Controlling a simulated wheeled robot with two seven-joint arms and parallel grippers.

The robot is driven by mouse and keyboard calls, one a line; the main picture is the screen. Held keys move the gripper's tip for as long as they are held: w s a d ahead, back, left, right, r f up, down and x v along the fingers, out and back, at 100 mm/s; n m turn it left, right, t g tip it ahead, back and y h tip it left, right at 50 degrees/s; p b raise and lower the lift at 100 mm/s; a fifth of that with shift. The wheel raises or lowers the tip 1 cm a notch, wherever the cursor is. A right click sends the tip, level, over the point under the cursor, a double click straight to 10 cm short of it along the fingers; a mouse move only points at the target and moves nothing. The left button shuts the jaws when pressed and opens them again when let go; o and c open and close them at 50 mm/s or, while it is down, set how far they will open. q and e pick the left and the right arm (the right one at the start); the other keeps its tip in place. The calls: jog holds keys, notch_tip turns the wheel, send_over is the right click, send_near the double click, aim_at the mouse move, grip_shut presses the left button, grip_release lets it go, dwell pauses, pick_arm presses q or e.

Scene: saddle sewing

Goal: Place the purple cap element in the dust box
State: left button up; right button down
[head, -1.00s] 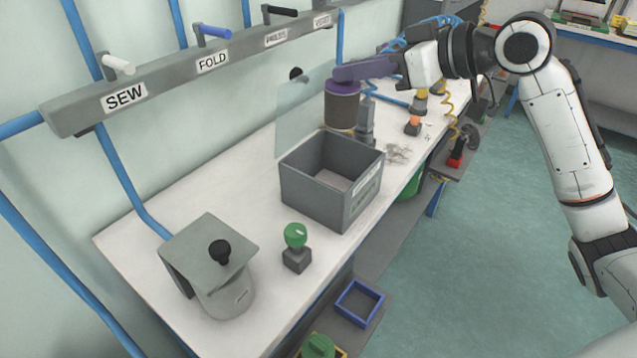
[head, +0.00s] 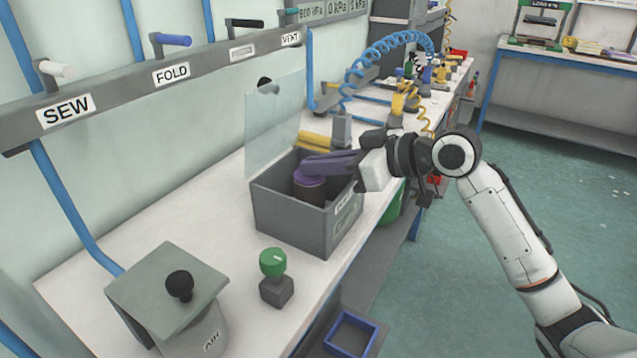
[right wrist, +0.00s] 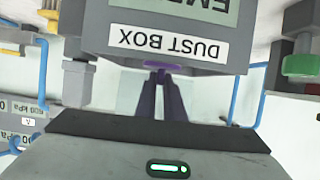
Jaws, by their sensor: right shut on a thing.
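The dust box (head: 290,224) is a grey open-topped bin on the white bench, with a clear panel standing at its back. The purple cap element (head: 309,182) is a purple top on a dark cylinder, inside the mouth of the box and partly hidden by its walls. My right gripper (head: 322,165) reaches over the box's right rim, its purple fingers shut on the cap. In the right wrist view, the fingers (right wrist: 161,95) meet a sliver of the purple cap (right wrist: 160,65) beyond the labelled front of the dust box (right wrist: 165,42). My left gripper is not in view.
A green-topped knob (head: 274,264) on a grey block stands in front of the box. A grey lidded air container (head: 172,290) is at the near left. Labelled levers line the rail above (head: 170,73). Tools and coiled hoses crowd the bench behind.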

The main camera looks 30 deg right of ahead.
aim_at(323, 187)
notch_tip(323, 187, down, 3)
jog(key=shift+f, duration=0.15)
jog(key=shift+s+f+b, duration=0.1)
jog(key=shift+f+b, duration=0.35)
jog(key=shift+f, duration=0.3)
jog(key=c, duration=1.9)
grip_release()
jog(key=shift+f, duration=0.25)
jog(key=shift+o, duration=0.2)
jog(key=shift+a, duration=0.1)
jog(key=shift+r, duration=0.25)
jog(key=r+v, duration=0.1)
jog(key=v, duration=1.1)
jog(key=shift+r, duration=0.3)
